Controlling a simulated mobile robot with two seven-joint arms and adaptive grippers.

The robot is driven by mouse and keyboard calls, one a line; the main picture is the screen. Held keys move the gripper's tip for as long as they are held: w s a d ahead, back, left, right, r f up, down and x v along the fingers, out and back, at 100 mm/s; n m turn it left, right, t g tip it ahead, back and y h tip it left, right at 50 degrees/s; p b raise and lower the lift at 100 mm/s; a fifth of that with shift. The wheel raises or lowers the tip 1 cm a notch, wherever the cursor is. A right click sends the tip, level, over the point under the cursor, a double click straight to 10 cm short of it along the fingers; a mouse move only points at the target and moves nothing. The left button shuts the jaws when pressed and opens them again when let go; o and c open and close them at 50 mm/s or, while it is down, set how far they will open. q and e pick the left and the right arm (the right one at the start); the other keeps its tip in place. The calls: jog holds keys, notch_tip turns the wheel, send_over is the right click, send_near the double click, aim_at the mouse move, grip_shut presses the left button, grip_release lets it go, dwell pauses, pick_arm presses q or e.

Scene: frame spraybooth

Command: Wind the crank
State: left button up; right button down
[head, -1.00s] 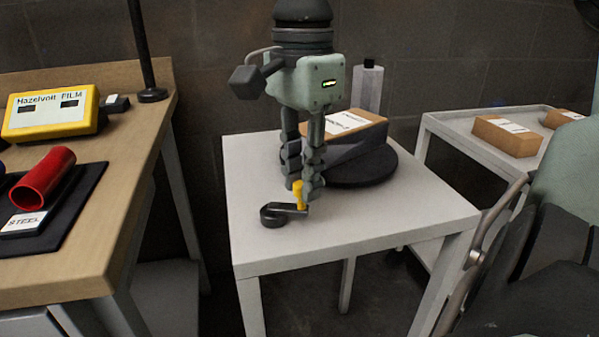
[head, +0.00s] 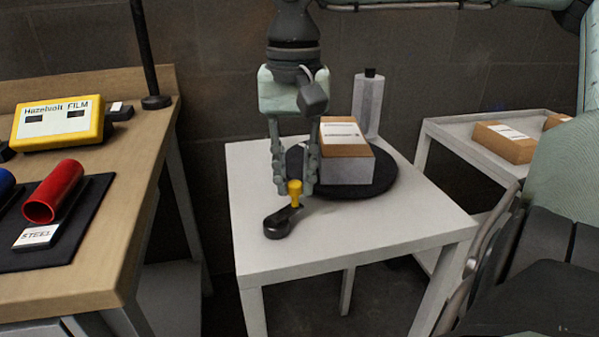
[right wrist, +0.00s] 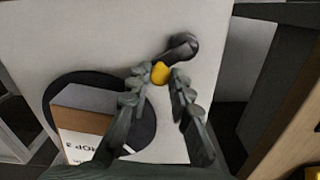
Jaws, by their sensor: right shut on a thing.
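A black crank (head: 278,226) with an upright yellow knob (head: 295,190) lies at the front left of the white table. Its arm points away from me and slightly right, from the round hub to the knob. My right gripper (head: 293,188) comes down from above with its fingers on either side of the knob, shut on it. In the right wrist view the yellow knob (right wrist: 160,73) sits between the fingertips, with the black crank (right wrist: 182,46) beyond. A black round turntable (head: 388,178) behind the crank carries a brown box (head: 347,160) with a white label. My left gripper is out of view.
A grey bottle-like container with a black cap (head: 368,105) stands behind the turntable. The wooden bench (head: 130,220) at left holds a yellow film gauge (head: 58,122) and a red tube (head: 53,190). A cart (head: 440,128) with boxes stands at right. The white table's front right is clear.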

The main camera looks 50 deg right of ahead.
jog(key=n, duration=0.2)
jog(key=w+n, duration=0.1)
jog(key=shift+w+a+n, duration=0.1)
jog(key=shift+w+n, duration=0.1)
jog(key=shift+n, duration=0.2)
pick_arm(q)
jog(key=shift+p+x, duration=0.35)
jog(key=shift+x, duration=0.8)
pick_arm(e)
jog(key=shift+w+a+n, duration=0.1)
jog(key=shift+w+n, duration=0.1)
jog(key=shift+n, duration=0.5)
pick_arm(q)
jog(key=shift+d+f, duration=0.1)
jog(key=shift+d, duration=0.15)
pick_arm(e)
jog(key=c, duration=1.4)
grip_release()
jog(key=shift+o, duration=0.2)
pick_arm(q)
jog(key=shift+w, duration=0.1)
pick_arm(e)
jog(key=shift+r, duration=0.1)
notch_tip(320, 180, up, 12)
